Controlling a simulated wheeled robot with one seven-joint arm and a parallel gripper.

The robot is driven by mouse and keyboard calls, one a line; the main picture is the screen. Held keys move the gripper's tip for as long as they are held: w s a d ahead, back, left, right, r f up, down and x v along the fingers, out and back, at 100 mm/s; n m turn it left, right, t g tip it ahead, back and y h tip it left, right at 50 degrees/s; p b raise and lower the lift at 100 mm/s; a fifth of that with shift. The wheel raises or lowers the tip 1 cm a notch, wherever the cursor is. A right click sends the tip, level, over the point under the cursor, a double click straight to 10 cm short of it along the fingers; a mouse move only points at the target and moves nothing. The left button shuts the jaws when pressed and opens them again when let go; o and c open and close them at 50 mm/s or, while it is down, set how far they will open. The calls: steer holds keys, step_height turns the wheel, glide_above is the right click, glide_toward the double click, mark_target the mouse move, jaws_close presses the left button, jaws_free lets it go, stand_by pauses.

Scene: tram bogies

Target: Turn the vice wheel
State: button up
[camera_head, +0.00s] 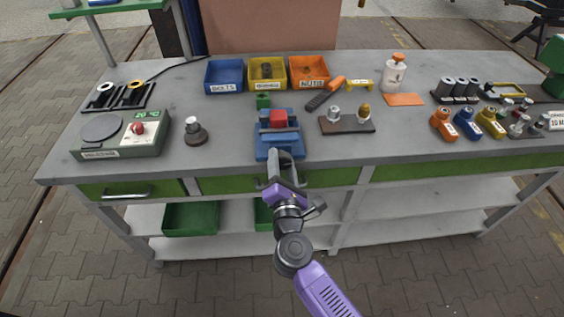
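The blue vice (265,153) stands at the front middle of the grey workbench, with a red block (278,118) between its grey jaws. The purple arm reaches up from the bottom of the picture, and my gripper (284,172) is at the vice's near side, above the bench's front edge. A curved grey shape shows where the gripper meets the vice front. I cannot tell whether it is the vice wheel or part of my gripper. The gripper hides much of this area. Its fingers are too small to tell open from shut, and contact is unclear.
The workbench (225,140) holds blue, yellow and orange bins (309,72) behind the vice. A green scale (125,136) and dark knobbed weight (195,131) stand left. A dark board (346,125) with two small parts lies right. A drawer handle (125,193) protrudes at the front left.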

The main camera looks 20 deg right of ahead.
steer(key=c, duration=0.5)
steer(key=shift+o, duration=0.2)
steer(key=n+p, duration=0.1)
steer(key=n, duration=0.2)
steer(key=shift+n+p, duration=0.3)
steer(key=shift+n, duration=0.1)
steer(key=n+p, duration=0.1)
steer(key=n, duration=0.3)
steer(key=shift+n+p, duration=0.3)
steer(key=shift+p, duration=0.1)
steer(key=n+p, duration=0.2)
steer(key=n, duration=0.3)
steer(key=n+p, duration=0.2)
steer(key=n, duration=0.3)
steer(key=shift+n+p, duration=0.35)
steer(key=shift+n, duration=0.05)
